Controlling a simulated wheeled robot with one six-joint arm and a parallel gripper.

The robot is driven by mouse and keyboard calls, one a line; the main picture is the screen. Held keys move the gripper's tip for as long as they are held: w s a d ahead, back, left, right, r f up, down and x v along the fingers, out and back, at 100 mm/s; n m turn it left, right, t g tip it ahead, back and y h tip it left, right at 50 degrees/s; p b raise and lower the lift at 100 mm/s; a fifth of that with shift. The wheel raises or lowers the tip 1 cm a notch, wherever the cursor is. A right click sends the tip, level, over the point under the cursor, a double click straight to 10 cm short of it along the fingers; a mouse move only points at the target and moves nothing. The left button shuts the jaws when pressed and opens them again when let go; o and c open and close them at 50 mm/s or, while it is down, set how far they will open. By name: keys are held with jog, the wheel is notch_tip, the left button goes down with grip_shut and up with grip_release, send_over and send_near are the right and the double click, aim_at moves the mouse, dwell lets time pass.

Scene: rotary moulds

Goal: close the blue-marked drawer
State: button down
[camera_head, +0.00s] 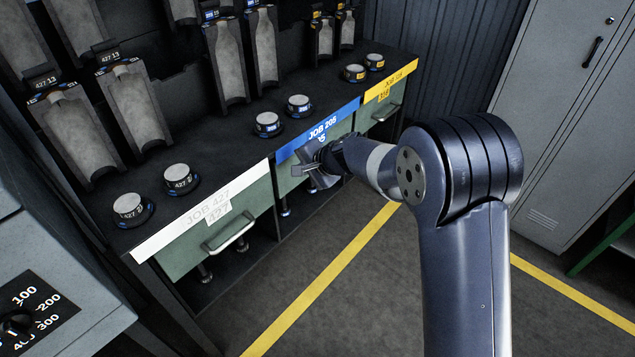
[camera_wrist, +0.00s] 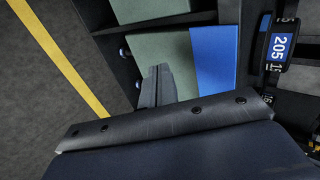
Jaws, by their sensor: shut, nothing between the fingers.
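The blue-marked drawer has a green front (camera_head: 285,182) under a blue strip reading JOB 205 (camera_head: 322,130), in the middle of the bench. In the wrist view its green front (camera_wrist: 168,50) lies beside the blue strip (camera_wrist: 215,60). My gripper (camera_head: 303,170) is shut and empty, with its fingers at the drawer front; the arm and gripper hide part of it. In the wrist view the gripper fingertips (camera_wrist: 157,70) overlap the green front; I cannot tell whether they touch. The front looks roughly in line with its neighbours; I cannot tell whether a small gap remains.
The white-marked drawer (camera_head: 225,220) is at left, with a metal handle. The yellow-marked drawer (camera_head: 385,110) is at right. Moulds and round weights stand on the bench top (camera_head: 225,145). A grey locker (camera_head: 560,110) stands at right; the floor in front is clear.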

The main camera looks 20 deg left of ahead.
jog(key=p+v, duration=0.1)
jog(key=v, duration=0.9)
jog(key=shift+d, duration=0.45)
jog(key=shift+s+a+f, duration=0.1)
jog(key=shift+f, duration=0.05)
send_near(285, 167)
notch_tip(285, 167, down, 4)
jog(key=a, duration=0.1)
jog(key=w+a, duration=0.1)
jog(key=a, duration=0.1)
jog(key=shift+w+a+f+p, duration=0.1)
jog(key=shift+w+a+p, duration=0.2)
jog(key=shift+a, duration=0.25)
jog(key=shift+d, duration=0.1)
